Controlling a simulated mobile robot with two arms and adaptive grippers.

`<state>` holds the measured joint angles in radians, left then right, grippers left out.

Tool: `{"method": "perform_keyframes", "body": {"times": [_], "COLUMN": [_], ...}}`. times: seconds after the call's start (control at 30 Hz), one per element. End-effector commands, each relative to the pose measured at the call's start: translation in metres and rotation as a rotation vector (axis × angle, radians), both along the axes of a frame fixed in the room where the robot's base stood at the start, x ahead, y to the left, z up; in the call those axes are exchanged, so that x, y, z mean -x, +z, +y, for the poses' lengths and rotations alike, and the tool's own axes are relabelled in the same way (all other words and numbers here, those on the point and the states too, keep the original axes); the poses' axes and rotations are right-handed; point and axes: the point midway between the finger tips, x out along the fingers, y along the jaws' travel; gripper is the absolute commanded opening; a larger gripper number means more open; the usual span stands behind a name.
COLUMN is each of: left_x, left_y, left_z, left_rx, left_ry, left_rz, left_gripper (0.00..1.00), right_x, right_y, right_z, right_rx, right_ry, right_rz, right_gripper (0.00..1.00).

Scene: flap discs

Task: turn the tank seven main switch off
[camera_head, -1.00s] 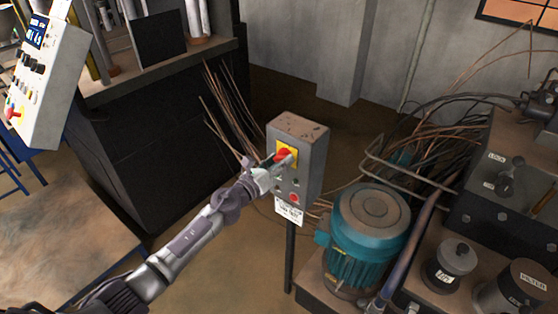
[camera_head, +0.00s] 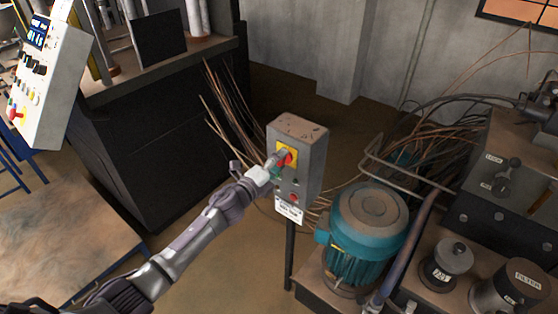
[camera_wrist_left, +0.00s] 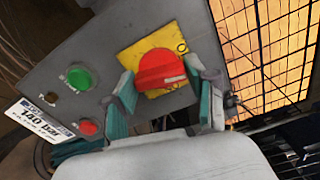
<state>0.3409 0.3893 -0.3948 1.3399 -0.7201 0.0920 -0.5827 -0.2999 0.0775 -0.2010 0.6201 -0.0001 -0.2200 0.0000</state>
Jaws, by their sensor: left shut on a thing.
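The main switch is a red rotary knob (camera_head: 288,158) on a yellow plate (camera_head: 291,148), on the front of a grey box (camera_head: 312,160) on a post. In the left wrist view the red knob (camera_wrist_left: 160,66) sits between the teal finger pads, with yellow plate (camera_wrist_left: 132,52) showing around it. My left gripper (camera_head: 279,162) is at the box front, shut on the knob. It also shows in the left wrist view (camera_wrist_left: 158,82). In the head view its fingers hide part of the knob. My right gripper is not in view.
A teal motor (camera_head: 365,235) stands right of the box, a black cabinet (camera_head: 160,150) left. Loose rods (camera_head: 232,115) lean behind.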

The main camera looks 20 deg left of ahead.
Motion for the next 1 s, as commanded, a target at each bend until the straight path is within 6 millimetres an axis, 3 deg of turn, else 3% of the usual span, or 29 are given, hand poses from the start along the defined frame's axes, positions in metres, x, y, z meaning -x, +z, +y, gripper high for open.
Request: {"method": "perform_keyframes", "body": {"times": [0.4, 0.97, 1.0], "left_x": [0.0006, 0.0007, 0.0007], "left_y": [-0.002, -0.0024, -0.0024], "left_z": [0.0001, -0.0002, -0.0002], "left_rx": [0.182, 0.212, 0.212], "left_ry": [0.0, 0.0, 0.0], "left_rz": [0.07, 0.081, 0.081], "left_gripper": [0.21, 0.21, 0.59], "right_x": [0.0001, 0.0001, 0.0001], "right_y": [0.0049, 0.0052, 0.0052], "right_z": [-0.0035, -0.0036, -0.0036], "right_rx": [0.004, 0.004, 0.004], "right_ry": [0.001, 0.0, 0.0], "right_rz": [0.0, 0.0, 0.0], "right_gripper": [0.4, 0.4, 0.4]}}
